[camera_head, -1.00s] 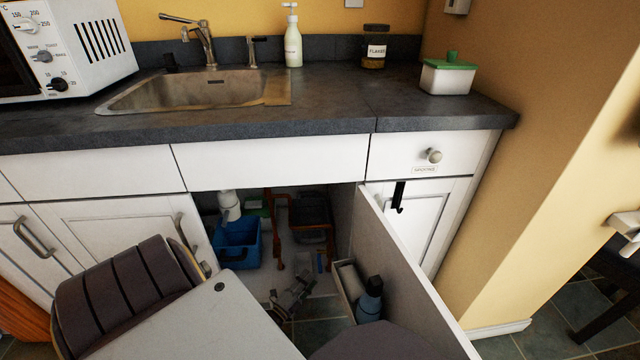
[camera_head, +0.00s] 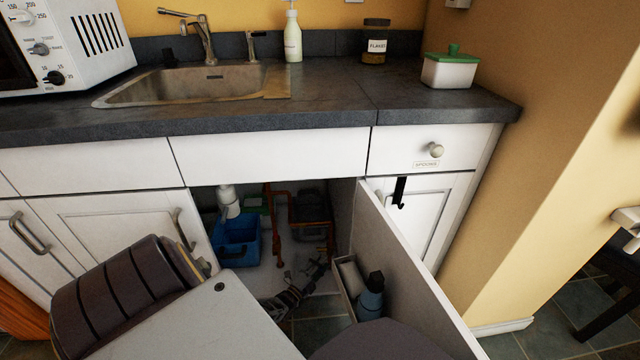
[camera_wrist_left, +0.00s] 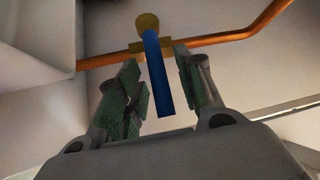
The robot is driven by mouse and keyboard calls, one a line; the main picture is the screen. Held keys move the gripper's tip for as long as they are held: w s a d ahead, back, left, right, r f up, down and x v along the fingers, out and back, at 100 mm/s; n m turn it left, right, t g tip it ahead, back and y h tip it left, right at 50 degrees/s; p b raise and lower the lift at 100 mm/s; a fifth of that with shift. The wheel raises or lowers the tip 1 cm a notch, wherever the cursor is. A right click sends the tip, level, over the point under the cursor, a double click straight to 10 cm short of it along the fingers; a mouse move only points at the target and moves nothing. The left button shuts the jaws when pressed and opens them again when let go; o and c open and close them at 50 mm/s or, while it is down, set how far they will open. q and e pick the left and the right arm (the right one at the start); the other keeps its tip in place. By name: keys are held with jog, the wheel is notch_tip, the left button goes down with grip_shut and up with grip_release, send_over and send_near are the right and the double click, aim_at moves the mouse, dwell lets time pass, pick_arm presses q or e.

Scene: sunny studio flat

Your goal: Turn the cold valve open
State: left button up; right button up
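The cold valve shows in the left wrist view as a long blue lever (camera_wrist_left: 158,80) with a brass body (camera_wrist_left: 148,24) on a copper pipe (camera_wrist_left: 225,38). My left gripper (camera_wrist_left: 156,62) is open, with one green-padded finger on each side of the lever. Gaps show between the lever and both fingers. In the head view my left gripper (camera_head: 318,270) is inside the open cabinet under the sink, in front of the copper pipes (camera_head: 277,230). There it hides the lever. My right gripper is not in view.
The open cabinet door (camera_head: 415,270) stands on the right, with a door caddy (camera_head: 345,283) holding a dark bottle (camera_head: 371,298). A blue bin (camera_head: 238,243) and a white bottle (camera_head: 228,203) stand at the cabinet's left. The sink (camera_head: 190,90) is above.

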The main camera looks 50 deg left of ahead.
pick_arm(q)
jog(key=shift+c, duration=0.4)
grip_shut()
